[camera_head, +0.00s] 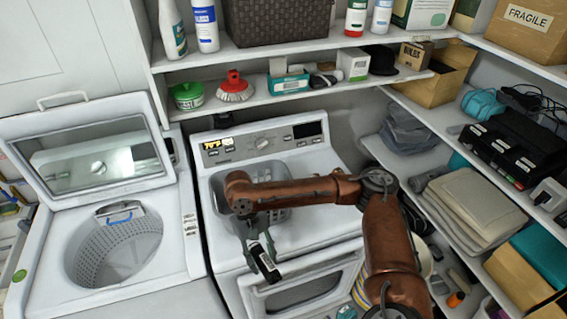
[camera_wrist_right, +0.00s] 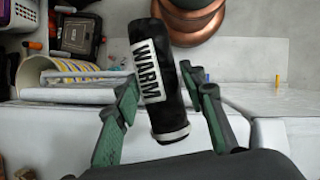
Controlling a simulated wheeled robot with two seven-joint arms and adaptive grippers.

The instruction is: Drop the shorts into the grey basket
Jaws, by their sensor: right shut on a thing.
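My right gripper (camera_head: 258,248) is in front of the grey basket, above the front of the white machine. It is shut on a dark cylindrical bundle (camera_head: 266,265) with a white label. In the right wrist view the bundle (camera_wrist_right: 176,85) stands tilted between the green fingers (camera_wrist_right: 165,100), and its label reads "WARM". I cannot tell for sure that it is the shorts. The grey basket (camera_head: 277,216) sits on top of the white machine, partly hidden by my right arm. The bundle is outside the basket, nearer the front edge. My left gripper is not in view.
An open washing machine (camera_head: 120,245) stands at the left. A shelf (camera_head: 270,100) with boxes and brushes runs above the basket. Shelves at the right hold folded cloth (camera_head: 470,205) and devices. A striped bin (camera_head: 360,290) stands low beside the white machine (camera_head: 310,250).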

